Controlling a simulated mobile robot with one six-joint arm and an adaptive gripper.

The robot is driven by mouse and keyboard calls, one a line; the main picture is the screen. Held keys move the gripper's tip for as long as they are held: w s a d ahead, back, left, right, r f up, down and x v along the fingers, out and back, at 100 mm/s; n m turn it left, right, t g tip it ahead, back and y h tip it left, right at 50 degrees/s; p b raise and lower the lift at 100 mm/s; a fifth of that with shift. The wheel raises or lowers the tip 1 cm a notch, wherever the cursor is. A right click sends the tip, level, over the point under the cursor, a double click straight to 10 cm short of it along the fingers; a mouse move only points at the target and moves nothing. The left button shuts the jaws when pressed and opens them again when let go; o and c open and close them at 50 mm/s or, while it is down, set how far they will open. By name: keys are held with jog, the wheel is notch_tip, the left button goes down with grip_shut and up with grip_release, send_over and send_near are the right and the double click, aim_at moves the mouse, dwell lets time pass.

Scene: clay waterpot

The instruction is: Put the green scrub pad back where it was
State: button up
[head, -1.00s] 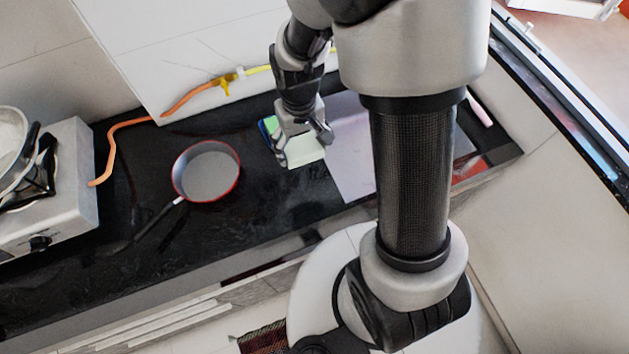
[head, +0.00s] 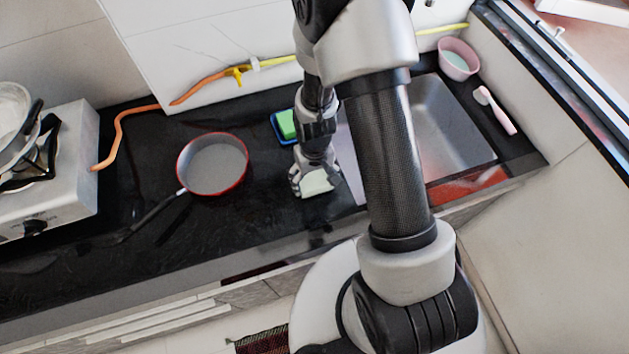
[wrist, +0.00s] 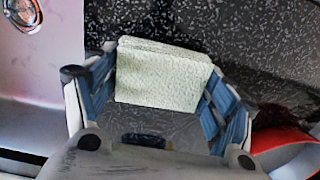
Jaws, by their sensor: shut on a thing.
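The pale green scrub pad (head: 318,183) is a flat block held between the fingers of my gripper (head: 312,178). In the wrist view the pad (wrist: 163,78) spans the gap between the two blue-lined fingers (wrist: 160,95). In the head view my gripper is over the black counter, just left of the sink. I cannot tell how high the pad is above the counter. A blue dish (head: 275,128) with a bright green block (head: 287,124) in it stands behind my gripper; my arm borders its right side.
The red-rimmed pan (head: 213,165) stands left of my gripper; its rim shows in the wrist view (wrist: 285,140). The sink (head: 450,130) is to the right, partly hidden by my arm. A pink bowl (head: 458,60) and brush (head: 497,110) lie beyond it.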

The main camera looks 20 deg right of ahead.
jog(key=shift+f, duration=0.5)
jog(key=shift+f, duration=0.15)
jog(key=o, duration=1)
